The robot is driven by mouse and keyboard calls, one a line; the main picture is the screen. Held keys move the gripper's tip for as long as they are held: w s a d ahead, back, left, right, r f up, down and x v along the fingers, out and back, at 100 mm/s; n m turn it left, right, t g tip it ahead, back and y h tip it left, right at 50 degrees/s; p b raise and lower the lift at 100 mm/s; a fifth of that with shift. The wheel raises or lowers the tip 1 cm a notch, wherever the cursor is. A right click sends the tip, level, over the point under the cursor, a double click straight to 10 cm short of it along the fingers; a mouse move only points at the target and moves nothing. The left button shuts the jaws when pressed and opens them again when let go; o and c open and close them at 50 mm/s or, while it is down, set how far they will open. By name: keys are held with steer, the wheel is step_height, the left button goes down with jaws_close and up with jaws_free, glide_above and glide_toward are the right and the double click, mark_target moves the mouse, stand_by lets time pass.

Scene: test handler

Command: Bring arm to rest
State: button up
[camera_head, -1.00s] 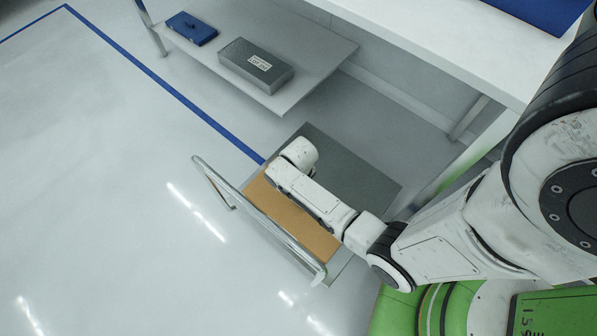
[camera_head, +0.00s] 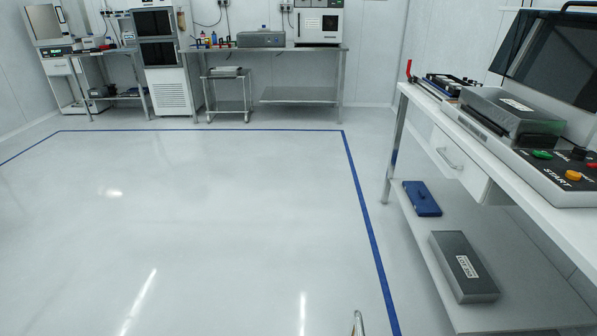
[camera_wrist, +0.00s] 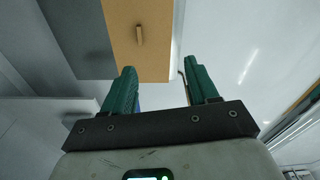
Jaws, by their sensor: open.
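My gripper (camera_wrist: 164,70) shows in the wrist view with its two green fingers spread apart. Nothing is between them. A tan panel (camera_wrist: 153,62) with a small peg-like piece (camera_wrist: 140,36) lies beyond the fingertips. I cannot tell how far the fingers are from it. My arm and gripper are out of the head view.
A white bench (camera_head: 509,176) with a machine and buttons stands at right. Its lower shelf (camera_head: 425,245) bears a grey box (camera_head: 463,267) and a blue case (camera_head: 422,198). A metal rail (camera_head: 358,323) shows at the bottom edge. The floor (camera_head: 200,220) at left is clear.

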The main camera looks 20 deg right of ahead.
step_height(320, 180, up, 20)
steer(key=s+a+p, duration=0.1)
steer(key=s+p, duration=0.2)
steer(key=p, duration=1.1)
steer(key=shift+a+f+n, duration=0.2)
steer(key=shift+a+n, duration=0.1)
steer(key=shift+a, duration=0.05)
